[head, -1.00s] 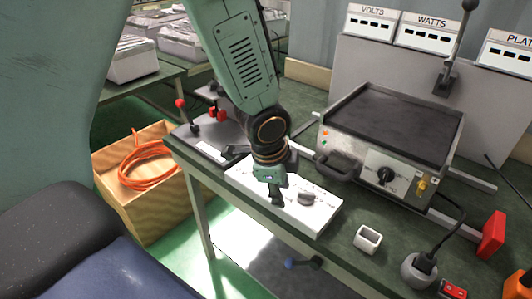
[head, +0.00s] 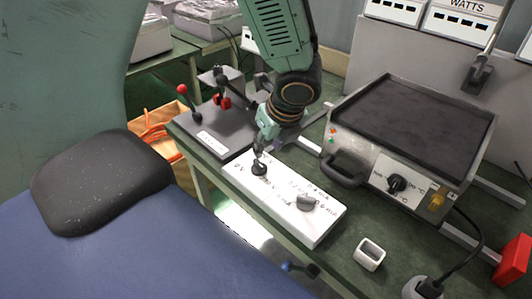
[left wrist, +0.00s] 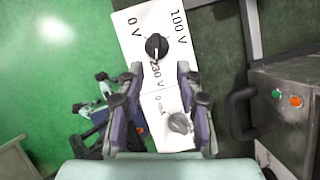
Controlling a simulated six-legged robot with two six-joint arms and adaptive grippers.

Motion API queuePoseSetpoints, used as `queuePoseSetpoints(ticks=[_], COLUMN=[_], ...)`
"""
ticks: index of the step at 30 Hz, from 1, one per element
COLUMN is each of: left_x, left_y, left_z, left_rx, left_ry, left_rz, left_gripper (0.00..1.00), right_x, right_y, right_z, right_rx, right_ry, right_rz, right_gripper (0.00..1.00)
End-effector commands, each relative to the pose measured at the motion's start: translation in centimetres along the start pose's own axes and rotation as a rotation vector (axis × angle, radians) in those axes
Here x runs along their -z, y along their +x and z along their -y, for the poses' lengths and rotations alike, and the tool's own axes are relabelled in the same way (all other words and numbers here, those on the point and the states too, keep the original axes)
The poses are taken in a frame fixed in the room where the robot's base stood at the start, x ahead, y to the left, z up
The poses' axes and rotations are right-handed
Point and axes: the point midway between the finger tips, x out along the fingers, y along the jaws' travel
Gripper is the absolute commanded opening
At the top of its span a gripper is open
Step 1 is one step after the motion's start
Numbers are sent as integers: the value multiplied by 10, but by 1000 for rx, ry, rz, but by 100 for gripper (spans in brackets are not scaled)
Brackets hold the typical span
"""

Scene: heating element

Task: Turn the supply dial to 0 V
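The supply dial is a black knob (head: 259,169) at the far left end of a white panel (head: 320,228) on the green bench. In the left wrist view the dial (left wrist: 156,46) sits among printed 0 V, 100 V and 230 V marks. Its light pointer line seems to face the 230 V mark. My left gripper (head: 259,153) is just above the dial. In the left wrist view its fingers (left wrist: 160,72) are apart with nothing between them, and the dial shows just beyond the tips. I cannot tell whether they touch it. My right gripper is not recognisable in view.
A grey knob (head: 306,203) marked in mA sits on the same panel. Right of it stands a hot plate (head: 412,125) with handle and black dial (head: 396,184). A grey box with red-tipped levers (head: 213,130) is at left. A white square cup (head: 369,253) stands in front.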

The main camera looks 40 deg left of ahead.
Motion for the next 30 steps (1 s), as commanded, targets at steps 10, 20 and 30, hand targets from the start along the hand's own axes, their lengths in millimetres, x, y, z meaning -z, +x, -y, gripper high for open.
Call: queuePoseSetpoints(ticks=[10,20,30], left_x=[2,0,0], left_y=[51,78,78], left_z=[0,2,3], left_rx=[-3,0,0], left_ry=[2,1,2], left_rz=[-6,-5,-4], left_gripper=[36,36,28], right_x=[-1,-1,0], right_y=[20,28,27], right_z=[0,0,0], right_rx=[0,0,0], right_ry=[-1,0,-1], right_rz=[1,1,1], right_gripper=[60,60,60])
